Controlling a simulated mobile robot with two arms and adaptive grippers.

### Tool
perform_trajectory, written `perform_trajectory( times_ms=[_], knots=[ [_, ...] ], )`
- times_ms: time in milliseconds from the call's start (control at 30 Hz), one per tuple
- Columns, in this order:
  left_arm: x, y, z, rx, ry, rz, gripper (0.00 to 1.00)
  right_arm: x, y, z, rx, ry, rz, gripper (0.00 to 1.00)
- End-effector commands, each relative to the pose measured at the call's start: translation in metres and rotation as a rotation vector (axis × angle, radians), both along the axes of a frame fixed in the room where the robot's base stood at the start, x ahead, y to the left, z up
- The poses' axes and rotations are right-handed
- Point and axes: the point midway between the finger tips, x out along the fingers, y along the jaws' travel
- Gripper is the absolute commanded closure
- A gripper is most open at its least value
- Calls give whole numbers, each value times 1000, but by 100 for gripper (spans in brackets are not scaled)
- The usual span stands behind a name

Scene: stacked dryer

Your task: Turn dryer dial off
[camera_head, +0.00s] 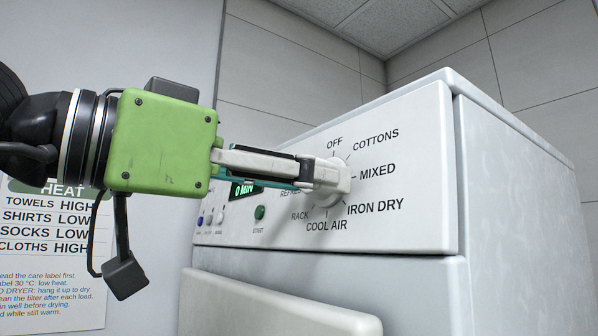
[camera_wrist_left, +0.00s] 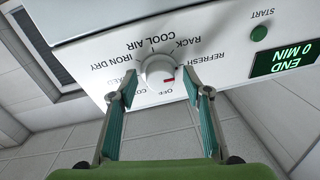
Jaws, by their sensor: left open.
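The round white dial (camera_wrist_left: 158,71) sits on the dryer's front panel, ringed by printed labels. In the left wrist view, which shows the panel upside down, its red mark lies on the side toward the OFF label (camera_wrist_left: 169,93); I cannot tell if it lines up exactly. My left gripper (camera_wrist_left: 160,93) is open, with one finger on each side of the dial and gaps visible. In the head view my left gripper (camera_head: 328,174) reaches across from the left, and its fingers hide most of the dial. My right gripper is not in view.
The white dryer (camera_head: 515,170) fills the right side. A green START button (camera_head: 260,212) and several small buttons sit left of the dial. The display (camera_wrist_left: 284,58) reads END 0 MIN. A heat notice (camera_head: 50,250) hangs on the left wall.

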Motion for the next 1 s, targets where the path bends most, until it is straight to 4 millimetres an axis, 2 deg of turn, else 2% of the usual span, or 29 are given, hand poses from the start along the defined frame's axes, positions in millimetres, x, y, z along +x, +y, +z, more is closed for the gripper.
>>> perform_trajectory(
  times_ms=[67, 200, 233, 667, 1000],
  knots=[
    [0, 0, 0, 0, 0, 0, 55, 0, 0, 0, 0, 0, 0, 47],
    [0, 0, 0, 0, 0, 0, 92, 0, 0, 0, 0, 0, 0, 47],
    [0, 0, 0, 0, 0, 0, 94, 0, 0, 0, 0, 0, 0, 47],
    [-1, 0, 1, -36, 48, 13, 94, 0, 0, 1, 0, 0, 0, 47],
    [-2, 0, 3, -184, 248, 59, 94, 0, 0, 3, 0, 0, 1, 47]
  ],
)
